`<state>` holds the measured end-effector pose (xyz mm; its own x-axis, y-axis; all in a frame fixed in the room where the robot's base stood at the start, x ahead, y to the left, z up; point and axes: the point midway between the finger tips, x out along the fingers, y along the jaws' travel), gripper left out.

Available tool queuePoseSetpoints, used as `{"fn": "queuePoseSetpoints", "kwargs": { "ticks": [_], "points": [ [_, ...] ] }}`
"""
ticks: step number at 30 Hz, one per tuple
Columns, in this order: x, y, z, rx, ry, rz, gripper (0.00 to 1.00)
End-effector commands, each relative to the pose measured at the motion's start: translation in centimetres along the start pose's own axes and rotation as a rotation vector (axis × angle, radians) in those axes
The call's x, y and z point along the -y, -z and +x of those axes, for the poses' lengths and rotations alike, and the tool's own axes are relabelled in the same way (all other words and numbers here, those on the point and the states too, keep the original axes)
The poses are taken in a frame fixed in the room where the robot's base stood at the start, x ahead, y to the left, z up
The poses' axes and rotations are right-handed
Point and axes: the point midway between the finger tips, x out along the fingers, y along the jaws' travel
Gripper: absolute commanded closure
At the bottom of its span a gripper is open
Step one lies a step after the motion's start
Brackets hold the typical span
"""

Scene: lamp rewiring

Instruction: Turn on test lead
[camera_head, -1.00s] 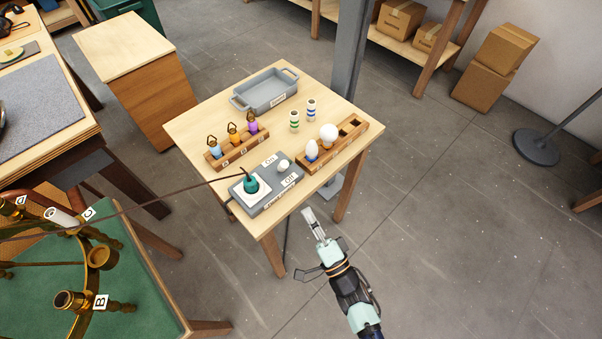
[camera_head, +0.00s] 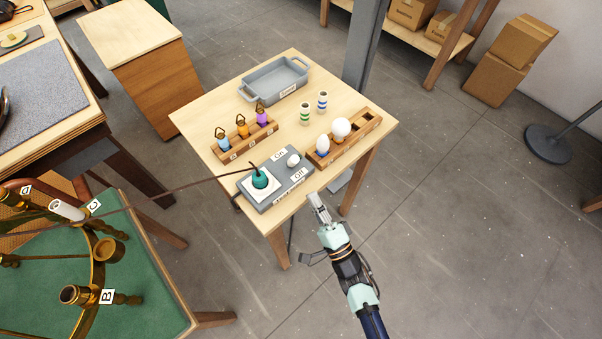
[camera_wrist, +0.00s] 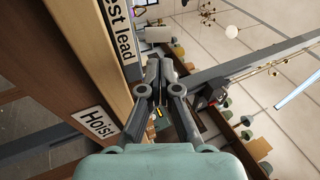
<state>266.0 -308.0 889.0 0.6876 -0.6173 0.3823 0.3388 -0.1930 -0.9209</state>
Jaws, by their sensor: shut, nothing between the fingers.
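The grey test lead box (camera_head: 276,180) sits at the front edge of the small wooden table. It carries "On" and "Off" labels, a white round knob (camera_head: 293,160) between them, and a teal plug-like piece (camera_head: 260,177) on a white pad with a dark cable. My gripper (camera_head: 318,203) is shut and empty, just off the table's front edge, to the right of and below the box.
Behind the box stand a wooden rack of colored sockets (camera_head: 243,140), a bulb rack (camera_head: 345,140), two striped cylinders and a grey tray (camera_head: 274,84). A brass chandelier frame (camera_head: 95,265) is at lower left.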

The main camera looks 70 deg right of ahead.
Motion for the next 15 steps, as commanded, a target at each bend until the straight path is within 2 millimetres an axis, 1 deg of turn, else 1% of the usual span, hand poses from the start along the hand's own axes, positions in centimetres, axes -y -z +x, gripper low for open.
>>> {"fn": "queuePoseSetpoints", "kwargs": {
  "ticks": [1, 3, 6, 9, 12, 15],
  "points": [
    [-0.1, 0.0, 1.1, 0.002, 0.004, -0.001, 1.0],
    [-0.1, -0.1, 2.6, 0.003, 0.004, -0.001, 1.0],
    [-0.1, 0.0, 4.6, 0.002, 0.005, -0.001, 1.0],
    [-0.1, 0.0, 6.2, 0.001, 0.003, 0.0, 1.0],
    [-0.1, 0.0, 7.2, 0.0, 0.002, 0.0, 1.0],
    [0.0, 0.0, 7.7, -0.001, 0.001, -0.001, 1.0]
  ]
}}
